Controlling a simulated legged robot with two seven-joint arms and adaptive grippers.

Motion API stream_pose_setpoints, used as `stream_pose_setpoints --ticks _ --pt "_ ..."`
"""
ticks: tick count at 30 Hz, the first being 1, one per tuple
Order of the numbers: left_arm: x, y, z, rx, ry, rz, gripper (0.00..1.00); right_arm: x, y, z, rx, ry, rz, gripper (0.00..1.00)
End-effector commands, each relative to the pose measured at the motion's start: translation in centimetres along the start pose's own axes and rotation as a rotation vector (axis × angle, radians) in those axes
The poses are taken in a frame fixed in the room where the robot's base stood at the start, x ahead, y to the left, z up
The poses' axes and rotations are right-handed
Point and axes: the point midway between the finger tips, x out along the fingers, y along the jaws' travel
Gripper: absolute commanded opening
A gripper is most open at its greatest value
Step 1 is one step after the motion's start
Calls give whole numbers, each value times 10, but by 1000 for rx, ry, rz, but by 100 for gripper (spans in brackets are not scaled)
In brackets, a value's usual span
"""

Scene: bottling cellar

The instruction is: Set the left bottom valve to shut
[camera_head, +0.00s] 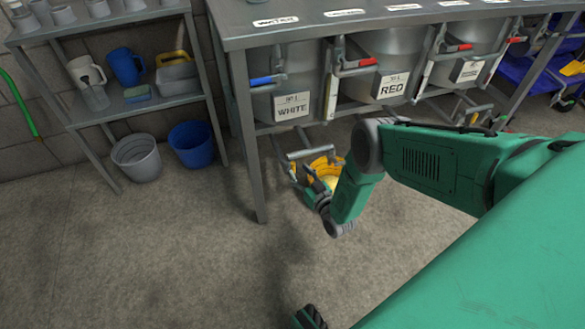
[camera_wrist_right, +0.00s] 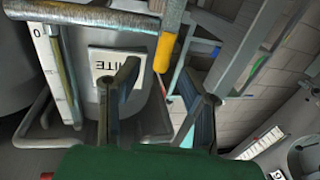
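The WHITE tank (camera_head: 290,80) hangs at the left of the steel bench. Below it, grey bottom pipework (camera_head: 300,154) with a small yellow part (camera_head: 292,170) sticks out. My right gripper (camera_head: 308,180) is low beneath the WHITE tank. Its two fingers (camera_wrist_right: 158,75) stand apart, with the yellow end showing between and beyond their tips. I see no contact. The valve's setting cannot be told.
The RED tank (camera_head: 392,75) and another tank are to the right. The bench leg (camera_head: 246,150) stands left of the gripper. A grey bucket (camera_head: 137,158) and blue bucket (camera_head: 192,145) are further left. Front floor is largely clear.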

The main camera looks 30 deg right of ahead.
Motion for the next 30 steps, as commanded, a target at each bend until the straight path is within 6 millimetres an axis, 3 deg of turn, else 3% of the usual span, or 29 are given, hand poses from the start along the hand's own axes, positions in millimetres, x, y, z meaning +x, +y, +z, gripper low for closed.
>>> stream_pose_setpoints --ticks 7,19,20,22,23,30 --pt "16 0 1 1 0 0 29 35 -1 0 -2 1 0 35" --pt "18 0 1 0 0 0 29 42 0 -1 -1 0 0 35" --pt "18 0 1 0 0 0 29 42 0 -1 -1 -1 0 28" --pt "18 0 1 0 0 0 29 42 0 -1 -1 -1 0 3" --pt "18 0 1 0 0 0 29 42 0 -1 -1 -1 0 0" --pt "17 0 1 0 0 0 29 41 0 0 -4 -3 1 0"
